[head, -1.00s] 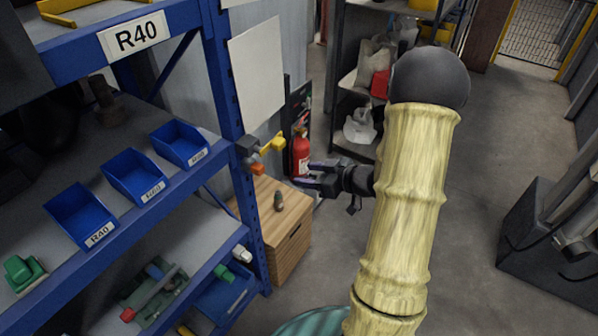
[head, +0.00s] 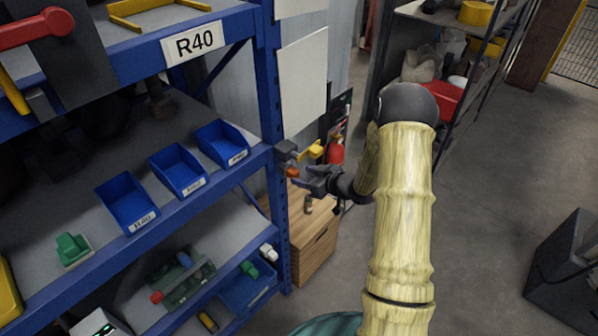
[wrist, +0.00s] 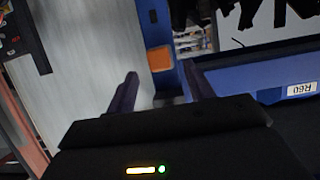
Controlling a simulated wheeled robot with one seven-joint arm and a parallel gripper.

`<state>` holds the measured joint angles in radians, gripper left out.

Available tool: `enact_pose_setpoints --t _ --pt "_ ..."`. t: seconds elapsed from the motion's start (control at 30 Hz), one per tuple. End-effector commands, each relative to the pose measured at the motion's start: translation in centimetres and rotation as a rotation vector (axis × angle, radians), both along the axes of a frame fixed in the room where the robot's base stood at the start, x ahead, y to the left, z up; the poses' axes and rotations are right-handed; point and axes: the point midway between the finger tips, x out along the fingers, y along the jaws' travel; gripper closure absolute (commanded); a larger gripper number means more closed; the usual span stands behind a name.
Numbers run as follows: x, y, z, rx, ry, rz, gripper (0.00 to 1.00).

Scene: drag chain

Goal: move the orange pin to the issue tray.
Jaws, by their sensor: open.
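An orange piece (head: 292,173), which looks like the orange pin, is at the blue rack post below a grey block (head: 286,152). In the wrist view an orange block face (wrist: 160,58) shows ahead, between the finger lines. My gripper (head: 305,182) is open beside the post, its fingers pointing left close to the orange piece; contact cannot be told. In the wrist view its two dark fingers (wrist: 161,88) stand apart with nothing seen between them. Three blue bins (head: 178,170) stand on the middle shelf; I cannot tell which container is the issue tray.
A yellow piece (head: 316,150) juts from the post by the gripper. A wooden cabinet (head: 312,250) stands below with a small object (head: 308,205) on top. A lower blue tray (head: 248,292) holds small parts. Floor at the right is open before a dark box (head: 568,262).

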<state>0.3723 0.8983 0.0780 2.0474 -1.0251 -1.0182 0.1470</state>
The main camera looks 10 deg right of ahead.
Motion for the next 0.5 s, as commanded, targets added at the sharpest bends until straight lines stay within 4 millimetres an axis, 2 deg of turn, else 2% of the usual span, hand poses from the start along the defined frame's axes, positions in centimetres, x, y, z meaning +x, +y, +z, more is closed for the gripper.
enact_pose_setpoints --t 0.2,0.5 --pt "2.0 1.5 -0.9 0.001 -0.001 0.001 0.47" --pt "2.3 1.7 -1.2 0.000 0.000 0.000 0.47"
